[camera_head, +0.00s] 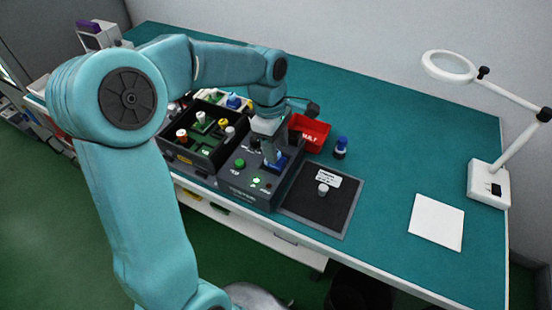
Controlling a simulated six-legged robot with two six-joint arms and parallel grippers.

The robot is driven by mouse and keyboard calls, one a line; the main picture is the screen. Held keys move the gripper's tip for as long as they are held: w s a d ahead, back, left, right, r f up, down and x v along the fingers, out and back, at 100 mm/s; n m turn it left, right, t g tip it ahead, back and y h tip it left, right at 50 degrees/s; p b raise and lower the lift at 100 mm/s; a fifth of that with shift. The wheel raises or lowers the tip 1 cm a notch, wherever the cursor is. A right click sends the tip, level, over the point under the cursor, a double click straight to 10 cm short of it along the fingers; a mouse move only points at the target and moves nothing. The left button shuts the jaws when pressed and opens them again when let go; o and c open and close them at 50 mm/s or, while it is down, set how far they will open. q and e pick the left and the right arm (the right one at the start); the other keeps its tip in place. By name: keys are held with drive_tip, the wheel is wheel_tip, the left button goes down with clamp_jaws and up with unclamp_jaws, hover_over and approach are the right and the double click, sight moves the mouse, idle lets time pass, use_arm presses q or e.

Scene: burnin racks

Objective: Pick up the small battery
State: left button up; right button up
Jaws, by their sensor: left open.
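My left gripper (271,158) points down over a dark grey test box (240,187) with a green button and small lights. A small pale cylinder (323,189) stands upright on a black mat (318,207) to the right of the box, apart from the gripper. I cannot tell for sure which of these is the small battery. My right gripper is not in view.
A black tray (188,158) holds several coloured cylinders left of the box. A red bin (313,133) and a blue-topped bottle (341,147) stand behind. A white sheet (437,222) and magnifier lamp (488,186) are at right. The teal table (400,135) is clear at the back right.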

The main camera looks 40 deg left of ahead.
sight(282, 161)
use_arm(q)
wheel_tip(282, 161, down, 4)
drive_tip(key=shift+a+f, duration=0.1)
drive_tip(key=shift+f, duration=0.05)
drive_tip(key=shift+w, duration=0.1)
clamp_jaws()
